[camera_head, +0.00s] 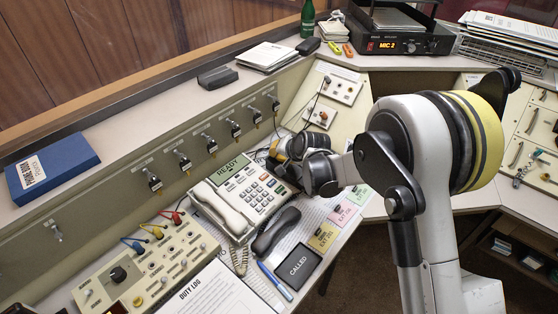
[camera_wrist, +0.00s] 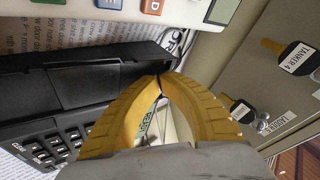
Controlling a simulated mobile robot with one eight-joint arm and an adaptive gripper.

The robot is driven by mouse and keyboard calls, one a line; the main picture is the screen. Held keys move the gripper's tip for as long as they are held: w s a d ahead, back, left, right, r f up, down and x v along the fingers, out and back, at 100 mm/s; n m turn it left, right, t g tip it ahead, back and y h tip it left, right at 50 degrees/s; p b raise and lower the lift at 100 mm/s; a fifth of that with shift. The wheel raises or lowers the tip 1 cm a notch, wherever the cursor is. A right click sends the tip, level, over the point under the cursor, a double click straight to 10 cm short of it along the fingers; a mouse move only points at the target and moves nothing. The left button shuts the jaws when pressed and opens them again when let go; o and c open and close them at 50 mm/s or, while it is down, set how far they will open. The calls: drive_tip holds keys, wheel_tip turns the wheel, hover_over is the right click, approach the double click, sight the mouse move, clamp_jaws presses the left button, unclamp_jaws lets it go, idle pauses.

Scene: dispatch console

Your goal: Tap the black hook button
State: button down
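A black desk phone with a keypad (camera_wrist: 50,150) and a dark flat panel (camera_wrist: 95,78) fills the left of the wrist view. In the head view my gripper mostly hides it. My gripper (camera_wrist: 160,84) has yellow ribbed fingers whose tips meet, with nothing seen between them. The tips are at the right end of the black phone's upper edge; I cannot tell whether they touch it. I cannot make out the hook button clearly. A black handset (camera_head: 276,231) lies on the desk in front of the white phone (camera_head: 237,196). In the head view my gripper (camera_head: 282,160) is right of the white phone.
A button panel (camera_head: 150,264) is left of the white phone. Key switches (camera_head: 183,160) line the sloped panel behind. A black "CALLED" pad (camera_head: 298,266), blue pen (camera_head: 275,281) and duty log (camera_head: 215,292) lie in front. Coloured cards (camera_head: 342,213) lie right of the handset.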

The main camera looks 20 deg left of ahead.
idle(0.4)
drive_tip(key=shift+s+d+r+p, duration=0.1)
drive_tip(key=shift+r+p, duration=0.35)
drive_tip(key=shift+r, duration=0.4)
drive_tip(key=shift+r, duration=0.1)
drive_tip(key=shift+s+d+r+p, duration=0.1)
drive_tip(key=shift+d+r+p, duration=0.1)
drive_tip(key=shift+r+p, duration=0.8)
drive_tip(key=shift+s+d+r+p, duration=0.15)
drive_tip(key=shift+r+p, duration=0.3)
drive_tip(key=shift+r, duration=1)
drive_tip(key=shift+w+f, duration=0.1)
drive_tip(key=shift+w, duration=0.05)
